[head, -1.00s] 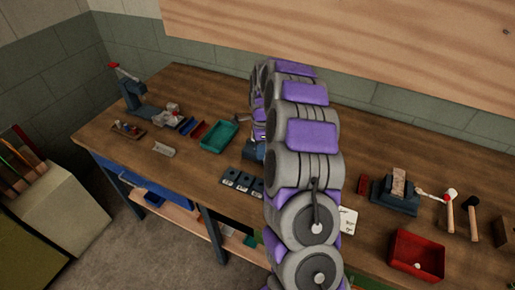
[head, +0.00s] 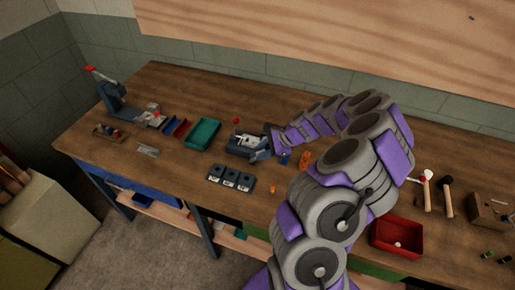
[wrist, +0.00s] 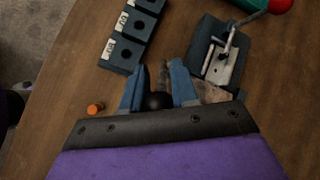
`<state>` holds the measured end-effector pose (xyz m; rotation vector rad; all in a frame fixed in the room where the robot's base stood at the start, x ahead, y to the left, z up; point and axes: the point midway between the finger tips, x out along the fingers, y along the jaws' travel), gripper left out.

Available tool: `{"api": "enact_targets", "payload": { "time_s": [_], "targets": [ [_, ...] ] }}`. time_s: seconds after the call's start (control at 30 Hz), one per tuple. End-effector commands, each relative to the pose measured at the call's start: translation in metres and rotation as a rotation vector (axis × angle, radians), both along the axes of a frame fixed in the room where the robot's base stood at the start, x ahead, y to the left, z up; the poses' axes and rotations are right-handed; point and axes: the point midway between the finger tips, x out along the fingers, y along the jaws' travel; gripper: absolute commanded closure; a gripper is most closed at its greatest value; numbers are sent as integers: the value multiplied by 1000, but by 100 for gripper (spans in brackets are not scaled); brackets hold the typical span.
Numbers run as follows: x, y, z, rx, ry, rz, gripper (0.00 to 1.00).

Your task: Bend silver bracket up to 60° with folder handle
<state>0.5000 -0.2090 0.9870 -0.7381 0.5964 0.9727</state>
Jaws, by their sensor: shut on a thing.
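My gripper (wrist: 159,88) has two blue fingers on either side of a grey rod-like thing with a round black knob (wrist: 158,101). I cannot tell if this is the folder handle. The gripper also shows in the head view (head: 261,155), low at the right front of the folder (head: 240,148). The folder stands at right in the wrist view (wrist: 207,57), with a bent rod ending in a red ball (wrist: 281,5). A flat silver piece (wrist: 221,66), probably the bracket, lies on the folder; its bend angle is unclear.
A dark block with several holes (head: 231,178) stands in front of the folder. A small orange piece (wrist: 95,107) lies left of my fingers. A green tray (head: 203,134) is left of the folder. A red bin (head: 397,238) and mallets (head: 447,198) are at right.

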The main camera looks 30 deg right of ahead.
Motion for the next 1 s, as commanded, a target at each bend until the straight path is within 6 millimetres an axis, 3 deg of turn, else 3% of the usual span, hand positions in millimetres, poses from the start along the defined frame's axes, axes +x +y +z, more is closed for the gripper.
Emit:
{"api": "enact_targets", "payload": {
  "time_s": [0.4, 1.0],
  "targets": [
    [-12, -13, -10, -11, 4, -3, 100],
    [-16, -16, -17, -10, 7, -2, 100]
  ]
}}
